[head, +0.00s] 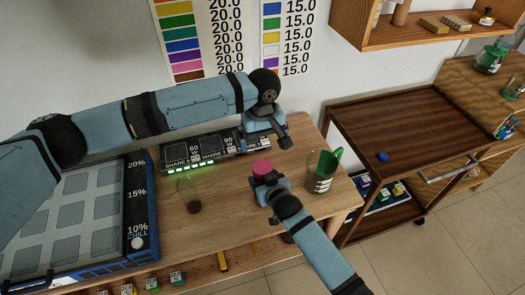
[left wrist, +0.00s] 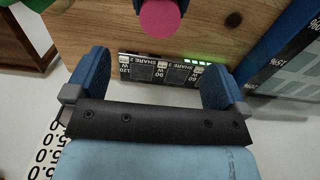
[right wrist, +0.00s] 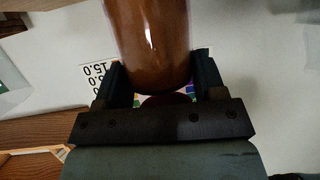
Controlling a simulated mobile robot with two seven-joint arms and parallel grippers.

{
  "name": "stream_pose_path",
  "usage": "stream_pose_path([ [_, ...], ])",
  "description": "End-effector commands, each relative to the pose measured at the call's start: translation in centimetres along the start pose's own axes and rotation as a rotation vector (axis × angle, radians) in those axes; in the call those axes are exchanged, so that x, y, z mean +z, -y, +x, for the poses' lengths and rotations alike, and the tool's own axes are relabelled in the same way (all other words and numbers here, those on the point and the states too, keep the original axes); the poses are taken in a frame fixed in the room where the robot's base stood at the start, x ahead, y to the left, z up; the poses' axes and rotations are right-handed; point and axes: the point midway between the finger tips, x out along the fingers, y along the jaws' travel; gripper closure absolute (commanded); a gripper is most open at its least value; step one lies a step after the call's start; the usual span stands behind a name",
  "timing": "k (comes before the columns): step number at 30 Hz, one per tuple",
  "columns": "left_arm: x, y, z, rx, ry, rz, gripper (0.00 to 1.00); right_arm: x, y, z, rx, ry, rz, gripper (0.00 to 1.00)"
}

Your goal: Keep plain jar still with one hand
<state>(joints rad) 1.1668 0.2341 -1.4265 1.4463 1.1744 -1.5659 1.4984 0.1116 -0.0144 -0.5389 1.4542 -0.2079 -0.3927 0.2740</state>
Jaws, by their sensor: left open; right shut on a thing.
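A jar with a pink lid (head: 261,167) is between the fingers of my right gripper (head: 268,180) over the right part of the wooden table. In the right wrist view its brown, see-through body (right wrist: 150,40) shows no label, and the fingers stand on both sides of it. My left gripper (head: 267,142) is open and empty, just behind and above the lid. In the left wrist view the pink lid (left wrist: 159,17) lies beyond the open fingers, apart from them. In the head view the jar's body is mostly hidden by my right gripper.
A panel with green lights (head: 195,152) runs along the back. A chill tray (head: 75,215) fills the left. A brown cart (head: 425,125) stands right.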

Motion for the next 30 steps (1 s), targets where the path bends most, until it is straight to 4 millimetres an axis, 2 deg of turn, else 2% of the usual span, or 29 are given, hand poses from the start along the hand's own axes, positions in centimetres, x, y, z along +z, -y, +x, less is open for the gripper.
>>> stream_pose_path([
  [3, 0.0, 0.0, -2.4, 0.001, 0.000, 0.000, 0.00, 0.0, 0.0, 0.0, 0.000, -0.001, 0.000, 1.00],
  [9, 0.0, 0.0, -4.7, 0.000, 0.001, -0.001, 0.00, 0.0, 0.0, 0.0, 0.000, -0.001, 0.000, 1.00],
  [20, 0.0, 0.0, -5.2, -0.001, 0.001, -0.001, 0.00, 0.0, 0.0, 0.0, 0.000, -0.001, 0.000, 1.00],
  [21, 0.0, 0.0, -5.2, -0.001, 0.001, -0.001, 0.00, 0.0, 0.0, 0.0, 0.000, -0.001, 0.000, 0.29],
  [24, 0.0, 0.0, -5.2, -0.001, 0.001, -0.001, 0.00, 0.0, 0.0, 0.0, 0.000, -0.001, 0.000, 0.06],
  [30, 0.0, 0.0, -5.2, -0.001, 0.001, -0.001, 0.00, 0.0, 0.0, 0.0, 0.000, 0.000, 0.000, 0.06],
])
